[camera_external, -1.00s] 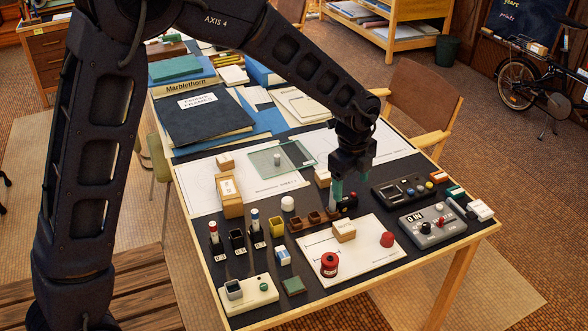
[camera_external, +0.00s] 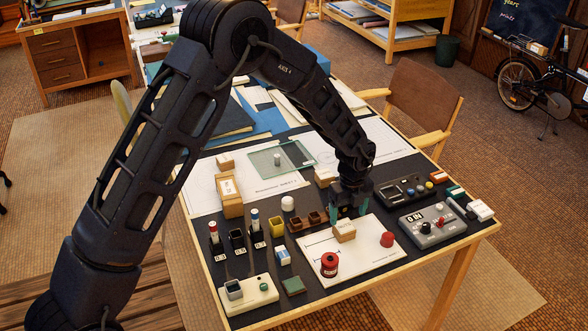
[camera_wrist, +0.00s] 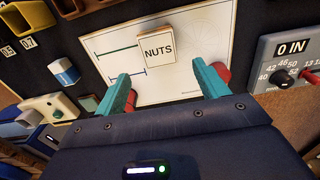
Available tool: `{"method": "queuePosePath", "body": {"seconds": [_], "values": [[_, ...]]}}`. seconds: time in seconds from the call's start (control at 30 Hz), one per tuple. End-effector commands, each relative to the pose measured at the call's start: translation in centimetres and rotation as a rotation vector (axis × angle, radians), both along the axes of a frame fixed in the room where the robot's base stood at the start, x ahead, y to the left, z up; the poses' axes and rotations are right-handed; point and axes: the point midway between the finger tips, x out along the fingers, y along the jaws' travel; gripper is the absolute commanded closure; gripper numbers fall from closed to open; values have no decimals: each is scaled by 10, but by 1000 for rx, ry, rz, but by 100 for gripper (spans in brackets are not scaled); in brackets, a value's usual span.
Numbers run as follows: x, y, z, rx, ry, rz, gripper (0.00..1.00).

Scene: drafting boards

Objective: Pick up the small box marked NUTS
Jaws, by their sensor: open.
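The small box marked NUTS (camera_wrist: 157,50) is pale wood with a light label and sits on a white board (camera_wrist: 120,67). In the external view the box (camera_external: 344,231) lies near the board's back edge. My gripper (camera_external: 348,208) is over the table just behind the box, its teal fingers pointing down. In the wrist view my gripper (camera_wrist: 165,88) has its two fingers wide apart, with nothing between them. The box shows ahead of the fingertips, roughly centred between them. I cannot tell the exact height of the fingertips above the board.
A red spool (camera_external: 329,265) and a red knob (camera_external: 387,239) stand on the board (camera_external: 365,262). A grey 0 IN device (camera_external: 431,225) is to the right. Wooden cups (camera_external: 305,222) and a yellow cup (camera_external: 277,227) stand to the left.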

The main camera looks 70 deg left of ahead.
Motion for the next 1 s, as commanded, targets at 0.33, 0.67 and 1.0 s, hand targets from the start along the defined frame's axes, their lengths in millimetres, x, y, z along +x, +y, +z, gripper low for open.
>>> {"method": "queuePosePath", "body": {"seconds": [0.33, 0.67, 1.0], "values": [[0, 1, -28, 0, -1, 1, 27], [0, 4, -68, 0, 0, 0, 27], [0, 4, -70, 0, -1, 1, 47]]}}
